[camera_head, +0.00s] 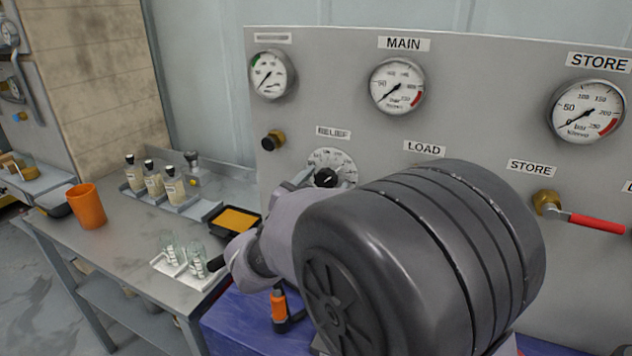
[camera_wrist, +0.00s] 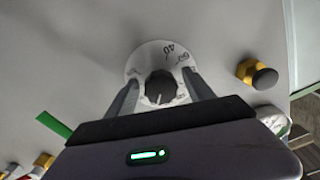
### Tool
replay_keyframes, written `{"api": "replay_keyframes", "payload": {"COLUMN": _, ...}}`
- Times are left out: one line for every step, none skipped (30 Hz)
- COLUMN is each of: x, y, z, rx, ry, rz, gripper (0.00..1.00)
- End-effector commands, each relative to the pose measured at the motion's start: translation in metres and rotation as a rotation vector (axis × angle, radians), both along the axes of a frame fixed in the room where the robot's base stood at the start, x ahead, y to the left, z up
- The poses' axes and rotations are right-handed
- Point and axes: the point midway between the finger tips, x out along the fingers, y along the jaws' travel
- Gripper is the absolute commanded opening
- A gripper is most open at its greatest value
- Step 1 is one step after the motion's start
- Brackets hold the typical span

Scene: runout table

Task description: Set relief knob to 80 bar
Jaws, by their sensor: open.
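The relief knob (camera_head: 326,177) is black and sits on a white numbered dial (camera_head: 333,158) under the RELIEF label (camera_head: 333,132). In the wrist view the knob (camera_wrist: 159,88) lies between the two fingers of my gripper (camera_wrist: 161,84). The gripper is open, one finger on each side, with gaps to the knob. A light pointer mark on the knob faces down towards the gripper body in that view. The dial figures 40 and 60 show there; the figure at the mark is not readable. In the head view my arm hides most of the gripper.
Gauges including MAIN (camera_head: 397,86) and STORE (camera_head: 586,111) are on the grey panel. A black-and-brass knob (camera_head: 273,140) is left of the dial. A red-handled valve (camera_head: 597,223) is at right. A bench (camera_head: 125,245) at left holds an orange cup (camera_head: 87,207) and bottles.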

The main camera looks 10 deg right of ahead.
Motion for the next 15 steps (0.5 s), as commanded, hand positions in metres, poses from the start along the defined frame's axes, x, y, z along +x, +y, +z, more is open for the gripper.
{"api": "replay_keyframes", "payload": {"x": 0.0013, "y": -0.0012, "z": -0.0003, "rx": -0.001, "ry": 0.001, "rz": 0.000, "gripper": 0.62}}
{"api": "replay_keyframes", "payload": {"x": 0.0017, "y": -0.0016, "z": -0.0002, "rx": -0.001, "ry": 0.001, "rz": 0.000, "gripper": 0.62}}
{"api": "replay_keyframes", "payload": {"x": 0.0020, "y": -0.0017, "z": -0.0001, "rx": -0.001, "ry": 0.001, "rz": 0.000, "gripper": 0.62}}
{"api": "replay_keyframes", "payload": {"x": 0.0020, "y": -0.0016, "z": 0.0000, "rx": -0.001, "ry": 0.001, "rz": 0.000, "gripper": 0.62}}
{"api": "replay_keyframes", "payload": {"x": 0.0019, "y": -0.0016, "z": 0.0001, "rx": -0.001, "ry": 0.001, "rz": 0.000, "gripper": 0.62}}
{"api": "replay_keyframes", "payload": {"x": 0.0019, "y": -0.0014, "z": 0.0001, "rx": -0.001, "ry": 0.001, "rz": 0.000, "gripper": 0.62}}
{"api": "replay_keyframes", "payload": {"x": 0.0018, "y": -0.0014, "z": 0.0001, "rx": -0.001, "ry": 0.001, "rz": 0.000, "gripper": 0.62}}
{"api": "replay_keyframes", "payload": {"x": 0.0018, "y": -0.0014, "z": 0.0001, "rx": -0.001, "ry": 0.001, "rz": 0.000, "gripper": 0.62}}
{"api": "replay_keyframes", "payload": {"x": 0.0018, "y": -0.0013, "z": 0.0001, "rx": -0.001, "ry": 0.001, "rz": 0.000, "gripper": 0.54}}
{"api": "replay_keyframes", "payload": {"x": 0.0018, "y": -0.0013, "z": 0.0001, "rx": -0.001, "ry": 0.001, "rz": 0.000, "gripper": 0.48}}
{"api": "replay_keyframes", "payload": {"x": 0.0017, "y": -0.0013, "z": 0.0001, "rx": -0.001, "ry": 0.001, "rz": 0.000, "gripper": 0.42}}
{"api": "replay_keyframes", "payload": {"x": 0.0017, "y": -0.0013, "z": 0.0001, "rx": 0.000, "ry": 0.000, "rz": 0.000, "gripper": 0.34}}
{"api": "replay_keyframes", "payload": {"x": 0.0017, "y": -0.0013, "z": 0.0001, "rx": 0.000, "ry": 0.000, "rz": 0.000, "gripper": 0.28}}
{"api": "replay_keyframes", "payload": {"x": 0.0016, "y": -0.0012, "z": 0.0001, "rx": 0.000, "ry": 0.000, "rz": 0.000, "gripper": 0.22}}
{"api": "replay_keyframes", "payload": {"x": 0.0016, "y": -0.0012, "z": 0.0000, "rx": 0.000, "ry": 0.000, "rz": 0.000, "gripper": 0.14}}
